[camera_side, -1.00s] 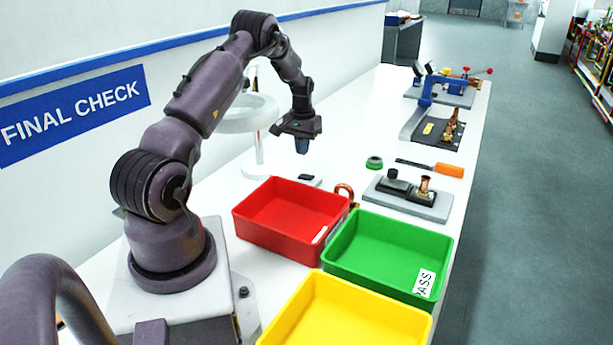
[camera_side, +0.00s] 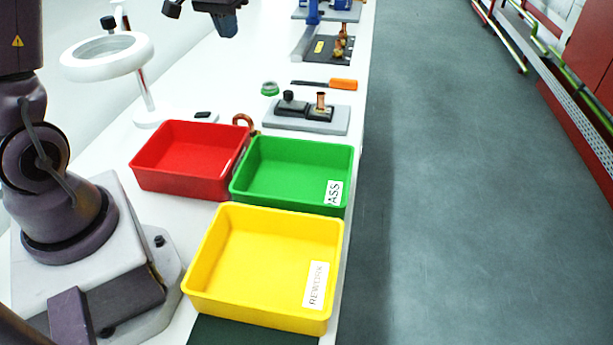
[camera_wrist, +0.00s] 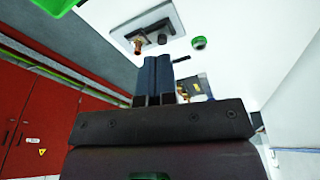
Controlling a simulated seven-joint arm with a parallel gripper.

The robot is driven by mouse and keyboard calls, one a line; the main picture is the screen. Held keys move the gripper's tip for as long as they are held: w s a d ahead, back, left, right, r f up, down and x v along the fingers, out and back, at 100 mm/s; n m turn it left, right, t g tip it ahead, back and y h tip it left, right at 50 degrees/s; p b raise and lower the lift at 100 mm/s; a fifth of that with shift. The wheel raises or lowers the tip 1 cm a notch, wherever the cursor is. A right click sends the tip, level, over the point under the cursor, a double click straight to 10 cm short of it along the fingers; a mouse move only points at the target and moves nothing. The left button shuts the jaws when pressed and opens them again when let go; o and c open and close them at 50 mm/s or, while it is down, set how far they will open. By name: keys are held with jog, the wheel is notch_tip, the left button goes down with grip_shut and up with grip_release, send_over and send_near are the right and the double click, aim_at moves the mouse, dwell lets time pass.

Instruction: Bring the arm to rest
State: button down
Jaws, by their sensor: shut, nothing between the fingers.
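My gripper (camera_side: 227,28) shows at the top edge of the side view, with most of my arm above it out of frame. It hangs in the air beyond the red tray (camera_side: 180,187), to the right of the white ring lamp (camera_side: 72,66). In the wrist view the two dark blue fingers of my gripper (camera_wrist: 156,60) lie side by side, shut, with nothing held.
A green tray (camera_side: 285,203) and a yellow tray (camera_side: 262,313) labelled REWORK are empty. A grey plate (camera_side: 335,122) holds a copper fitting (camera_side: 320,102). A green ring (camera_side: 270,89) and an orange-handled tool (camera_side: 343,84) lie behind it.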

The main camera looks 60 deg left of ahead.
jog(key=s+d+r+m+t, duration=0.1)
jog(key=s+d+r, duration=0.2)
jog(key=d, duration=0.3)
jog(key=s+d+r+m+t, duration=0.1)
jog(key=s+d+r, duration=0.1)
jog(key=d+r, duration=0.35)
jog(key=s+d+f+m+t, duration=0.1)
jog(key=s+d+f+m, duration=0.1)
jog(key=s+d, duration=0.9)
jog(key=shift+s+m+t+h, duration=0.2)
jog(key=shift+m+t+h, duration=0.15)
jog(key=shift+m, duration=0.45)
